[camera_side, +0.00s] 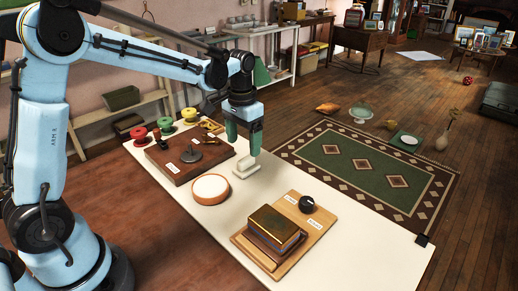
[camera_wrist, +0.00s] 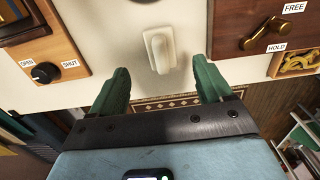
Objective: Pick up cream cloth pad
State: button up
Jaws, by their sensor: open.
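The cream cloth pad (camera_side: 246,170) appears to be the small pale piece on the cream table top, with a narrower raised part on top. It also shows in the wrist view (camera_wrist: 159,50), ahead of and between the lines of my two green fingers. My gripper (camera_side: 244,147) is open and points down just above the pad. In the wrist view my gripper (camera_wrist: 161,68) has a wide empty gap between its fingertips. I cannot tell whether a finger touches the pad.
A round wooden dish with a cream top (camera_side: 210,189) stands close by on the table (camera_side: 165,210). A dark wooden board (camera_side: 175,160) lies behind it. A lighter board with a brass-topped box (camera_side: 274,228) and black knob (camera_side: 307,203) lies at front right.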

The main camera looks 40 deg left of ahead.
aim_at(245, 159)
jog(key=shift+w+f, duration=0.2)
jog(key=shift+f, duration=3.45)
jog(key=shift+c, duration=0.3)
jog(key=c, duration=1.2)
jog(key=shift+o, duration=0.2)
jog(key=shift+r, duration=0.1)
jog(key=shift+r, duration=0.5)
jog(key=r, duration=0.2)
jog(key=d+r, duration=0.1)
jog(key=shift+s+d+r, duration=0.1)
jog(key=shift+s+r, duration=0.2)
jog(key=shift+r, duration=0.05)
jog(key=s+d+r, duration=0.4)
jog(key=d+r, duration=0.2)
jog(key=d, duration=0.3)
jog(key=shift+s+d, duration=0.15)
jog(key=shift+s, duration=0.1)
